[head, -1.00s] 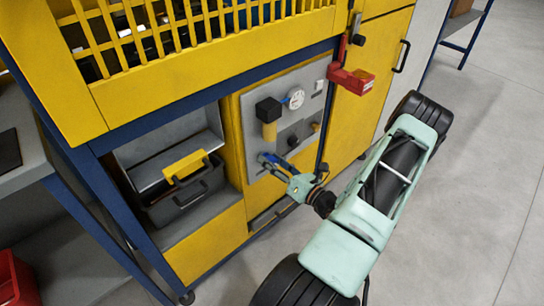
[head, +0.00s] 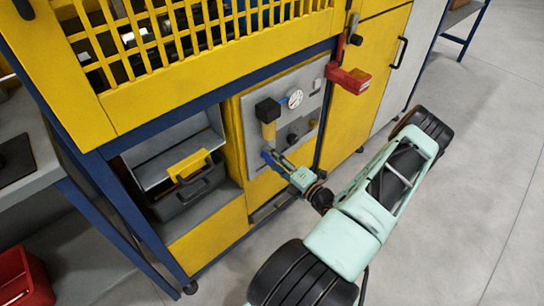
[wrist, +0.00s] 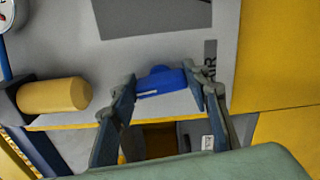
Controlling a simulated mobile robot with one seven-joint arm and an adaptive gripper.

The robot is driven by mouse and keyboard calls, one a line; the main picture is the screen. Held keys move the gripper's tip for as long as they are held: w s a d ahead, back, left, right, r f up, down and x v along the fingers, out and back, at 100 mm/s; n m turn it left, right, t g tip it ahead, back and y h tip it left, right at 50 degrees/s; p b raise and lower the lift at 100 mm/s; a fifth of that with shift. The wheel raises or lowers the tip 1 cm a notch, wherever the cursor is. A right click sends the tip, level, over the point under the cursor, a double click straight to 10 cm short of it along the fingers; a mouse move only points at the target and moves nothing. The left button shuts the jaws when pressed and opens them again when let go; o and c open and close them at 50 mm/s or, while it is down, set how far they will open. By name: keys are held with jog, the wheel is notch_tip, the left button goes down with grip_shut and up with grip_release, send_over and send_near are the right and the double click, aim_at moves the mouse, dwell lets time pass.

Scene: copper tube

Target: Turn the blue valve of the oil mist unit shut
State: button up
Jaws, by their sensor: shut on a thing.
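The oil mist unit is on a grey panel (head: 310,78) in the yellow cabinet, with a yellow cylinder (head: 269,130) under a black block and a round white gauge (head: 295,99). The blue valve (wrist: 160,82) sits between my fingertips in the wrist view, its handle lying nearly crosswise from one finger to the other. In the head view the valve is low on the panel and mostly hidden by my fingers. My gripper (head: 275,160) is shut on it, with a finger at each end of the handle in the wrist view (wrist: 162,86).
A red box-shaped part (head: 348,80) juts out at the panel's upper right. A dark toolbox with a yellow-handled lid (head: 188,180) sits in the open bay left of the panel. A red bin (head: 22,280) stands at lower left. The floor at right is clear.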

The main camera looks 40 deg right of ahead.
jog(key=shift+f+m, duration=0.1)
jog(key=shift+m, duration=0.7)
jog(key=o, duration=1.2)
jog(key=shift+c, duration=0.2)
jog(key=s, duration=1.2)
jog(key=shift+d, duration=0.45)
